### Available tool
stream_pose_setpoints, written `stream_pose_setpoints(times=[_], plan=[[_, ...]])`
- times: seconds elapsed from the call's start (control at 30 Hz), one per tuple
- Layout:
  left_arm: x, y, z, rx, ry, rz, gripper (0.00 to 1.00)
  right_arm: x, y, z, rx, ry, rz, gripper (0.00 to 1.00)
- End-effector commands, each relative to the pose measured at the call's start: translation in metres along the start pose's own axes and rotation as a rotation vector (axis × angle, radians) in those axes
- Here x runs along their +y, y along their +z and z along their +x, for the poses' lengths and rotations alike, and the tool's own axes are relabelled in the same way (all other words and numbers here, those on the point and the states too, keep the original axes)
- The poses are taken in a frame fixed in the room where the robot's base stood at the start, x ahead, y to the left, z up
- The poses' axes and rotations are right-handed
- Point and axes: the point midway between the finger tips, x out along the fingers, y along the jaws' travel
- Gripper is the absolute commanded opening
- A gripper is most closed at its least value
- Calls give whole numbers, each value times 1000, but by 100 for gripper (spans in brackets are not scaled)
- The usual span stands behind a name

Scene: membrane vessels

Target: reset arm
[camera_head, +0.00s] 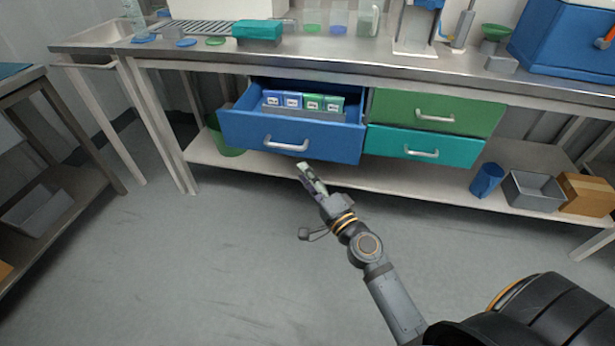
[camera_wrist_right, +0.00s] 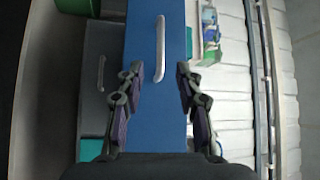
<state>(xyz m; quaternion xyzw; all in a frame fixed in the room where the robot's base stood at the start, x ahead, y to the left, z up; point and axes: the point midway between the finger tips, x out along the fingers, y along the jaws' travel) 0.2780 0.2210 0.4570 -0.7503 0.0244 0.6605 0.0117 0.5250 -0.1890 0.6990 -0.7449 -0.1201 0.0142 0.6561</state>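The blue drawer (camera_head: 240,132) under the bench is pulled out, with several small blue and green labelled boxes (camera_head: 303,101) inside. Its silver handle (camera_head: 286,146) is on the front. My right gripper (camera_head: 304,166) is just below and right of that handle in the head view, pointing at the drawer front. In the right wrist view the gripper (camera_wrist_right: 160,72) is open and empty, its two fingers apart before a blue panel (camera_wrist_right: 152,105) with a silver handle (camera_wrist_right: 160,48). The handle lies ahead of the fingertips, not gripped. My left gripper is not in view.
A green drawer (camera_head: 436,112) and a teal drawer (camera_head: 424,146) are shut to the right. The lower shelf holds a blue cup (camera_head: 487,180), a grey bin (camera_head: 533,191) and a cardboard box (camera_head: 586,194). The floor (camera_head: 200,260) in front is clear.

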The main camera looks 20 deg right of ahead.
Motion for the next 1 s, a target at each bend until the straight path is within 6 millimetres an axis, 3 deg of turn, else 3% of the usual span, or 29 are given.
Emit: stream_pose_setpoints(times=[0.47, 0.57, 0.63, 0.7, 0.8, 0.9, 1.0], plan=[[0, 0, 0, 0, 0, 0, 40, 0, 1, -1, -3, 0, -3, 36], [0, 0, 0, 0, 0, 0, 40, 3, 17, -5, -73, 14, -73, 36], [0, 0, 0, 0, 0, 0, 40, 15, 46, -16, -203, 53, -197, 36], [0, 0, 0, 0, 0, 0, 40, 42, 81, -38, -391, 138, -370, 36], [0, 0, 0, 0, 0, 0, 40, 98, 112, -87, -662, 335, -606, 36], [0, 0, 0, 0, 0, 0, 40, 142, 112, -136, -848, 537, -757, 36], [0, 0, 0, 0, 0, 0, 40, 172, 100, -181, -979, 728, -857, 36]])
